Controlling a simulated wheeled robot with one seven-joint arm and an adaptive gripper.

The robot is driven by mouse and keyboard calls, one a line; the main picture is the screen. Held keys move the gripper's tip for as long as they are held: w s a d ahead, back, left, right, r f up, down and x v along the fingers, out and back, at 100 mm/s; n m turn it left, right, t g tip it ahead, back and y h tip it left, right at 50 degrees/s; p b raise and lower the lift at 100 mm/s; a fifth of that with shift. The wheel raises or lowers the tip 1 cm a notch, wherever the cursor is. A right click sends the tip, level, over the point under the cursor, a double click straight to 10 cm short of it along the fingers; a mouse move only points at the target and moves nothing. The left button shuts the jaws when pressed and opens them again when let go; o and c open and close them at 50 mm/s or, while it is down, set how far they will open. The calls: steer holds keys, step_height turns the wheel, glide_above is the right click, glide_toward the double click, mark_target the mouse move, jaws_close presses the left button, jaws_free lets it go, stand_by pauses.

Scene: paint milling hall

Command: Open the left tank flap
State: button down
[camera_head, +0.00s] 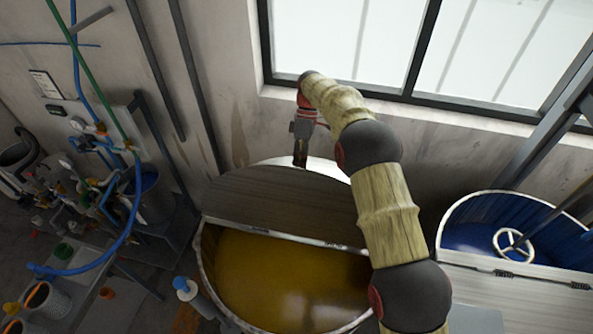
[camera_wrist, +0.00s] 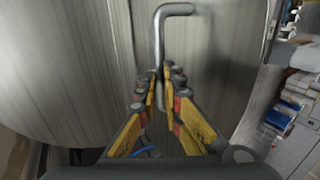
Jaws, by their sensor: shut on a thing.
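The left tank (camera_head: 205,262) is round, with yellow paint (camera_head: 285,280) showing in its front half. A dark, semicircular metal flap (camera_head: 275,198) spans the back half, with a straight strip along its front edge. A pale curved surface shows beyond its far edge; I cannot tell how far the flap is raised. In the wrist view, my gripper (camera_wrist: 161,82) is shut on a bent metal rod handle (camera_wrist: 159,40), in front of brushed metal.
Hoses and valves (camera_head: 95,150) fill the left side. The wall and window (camera_head: 340,40) are close behind my gripper. A blue-capped bottle (camera_head: 185,290) is near the left tank.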

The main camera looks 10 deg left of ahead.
steer(key=f+g, duration=0.1)
steer(key=f, duration=0.2)
steer(key=shift+d+f, duration=0.1)
steer(key=shift+d, duration=0.1)
steer(key=c, duration=2.3)
jaws_free()
steer(key=shift+s, duration=0.1)
steer(key=shift+o, duration=1.3)
steer(key=shift+w+a, duration=0.35)
steer(key=shift+w, duration=0.05)
steer(key=shift+o, duration=1)
steer(key=shift+s+d+r, duration=0.2)
steer(key=shift+d+r, duration=0.05)
steer(key=shift+r, duration=0.15)
steer(key=v, duration=0.7)
steer(key=shift+w+r, duration=0.15)
steer(key=shift+w, duration=0.15)
